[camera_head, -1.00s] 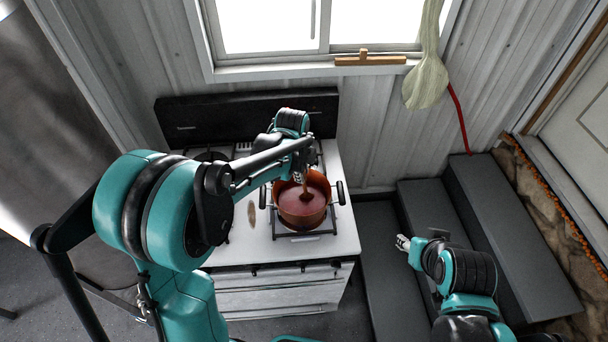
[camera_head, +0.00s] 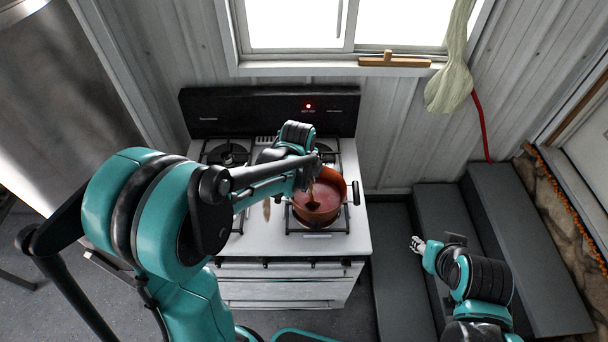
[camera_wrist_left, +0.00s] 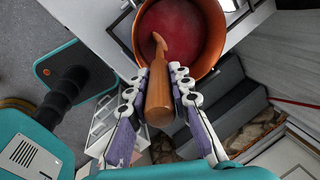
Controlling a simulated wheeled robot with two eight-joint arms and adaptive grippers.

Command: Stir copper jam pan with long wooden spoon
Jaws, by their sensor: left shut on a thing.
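The copper jam pan (camera_head: 326,212) stands on the front right burner of the white stove (camera_head: 264,236), with red jam inside. It also shows in the left wrist view (camera_wrist_left: 216,20). My left gripper (camera_head: 306,178) is above the left part of the pan. It is shut on the handle of the long wooden spoon (camera_wrist_left: 158,96). The spoon slants down into the pan, its lower end at or in the jam (camera_wrist_left: 182,40); how deep it goes I cannot tell. My right gripper (camera_head: 417,245) is right of the stove above the dark steps, away from the pan; its fingers are too small to read.
A brown utensil-like item (camera_head: 267,209) lies on the stove left of the pan. The stove's black back panel (camera_head: 270,113) has a lit red light. Dark steps (camera_head: 400,285) rise to the right. A pale gourd-shaped thing (camera_head: 449,88) hangs beside the window.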

